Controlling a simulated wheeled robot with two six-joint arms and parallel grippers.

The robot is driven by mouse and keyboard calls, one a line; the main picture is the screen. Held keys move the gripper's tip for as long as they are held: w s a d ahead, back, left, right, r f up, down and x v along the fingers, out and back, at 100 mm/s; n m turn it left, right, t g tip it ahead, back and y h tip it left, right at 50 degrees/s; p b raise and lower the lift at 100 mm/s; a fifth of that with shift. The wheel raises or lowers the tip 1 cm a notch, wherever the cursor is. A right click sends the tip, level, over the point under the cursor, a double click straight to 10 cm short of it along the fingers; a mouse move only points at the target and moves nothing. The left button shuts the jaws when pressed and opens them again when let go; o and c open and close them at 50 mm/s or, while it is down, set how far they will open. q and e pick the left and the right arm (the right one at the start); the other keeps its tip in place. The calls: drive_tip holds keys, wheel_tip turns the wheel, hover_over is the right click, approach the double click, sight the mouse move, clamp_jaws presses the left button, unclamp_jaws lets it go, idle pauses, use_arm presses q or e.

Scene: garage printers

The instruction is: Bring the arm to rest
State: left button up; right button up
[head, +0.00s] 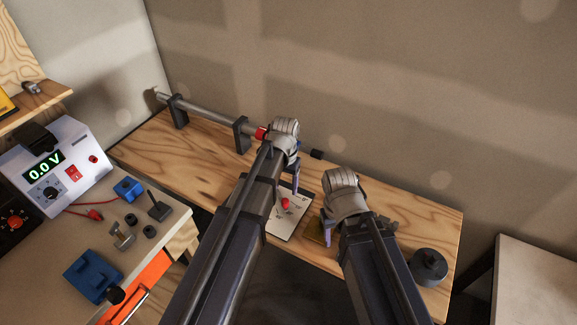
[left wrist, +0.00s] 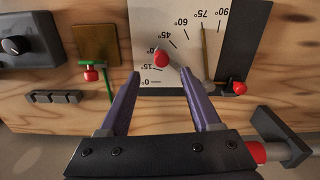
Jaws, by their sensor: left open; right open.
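A white card with a printed angle scale (left wrist: 150,25) lies on the wooden bench; it also shows in the head view (head: 292,222). A red knob (left wrist: 161,58) sits on the card, near the lower angle marks. A thin brownish strip (left wrist: 205,50) stands near the 75° mark. My left gripper (left wrist: 160,80) is open, its purple fingertips either side of the red knob in the left wrist picture; whether they touch it I cannot tell. In the head view my left gripper (head: 296,178) hangs above the card. My right gripper (head: 326,229) is open, low over the bench right of the card.
A grey rod (head: 208,111) with a red collar (head: 261,133) runs in black brackets along the bench's back. A green lever with a red knob (left wrist: 91,75) is beside the card. A black round weight (head: 428,266) stands at right. A power supply (head: 55,165) is at left.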

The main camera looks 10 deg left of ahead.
use_arm(q)
drive_tip(key=s+d, duration=0.2)
drive_tip(key=s, duration=0.6)
drive_tip(key=s+d+y+b, duration=0.1)
drive_tip(key=s+d, duration=0.1)
drive_tip(key=s, duration=0.6)
drive_tip(key=shift+d+f+m, duration=0.3)
drive_tip(key=shift+f+m, duration=0.1)
drive_tip(key=shift+f, duration=0.05)
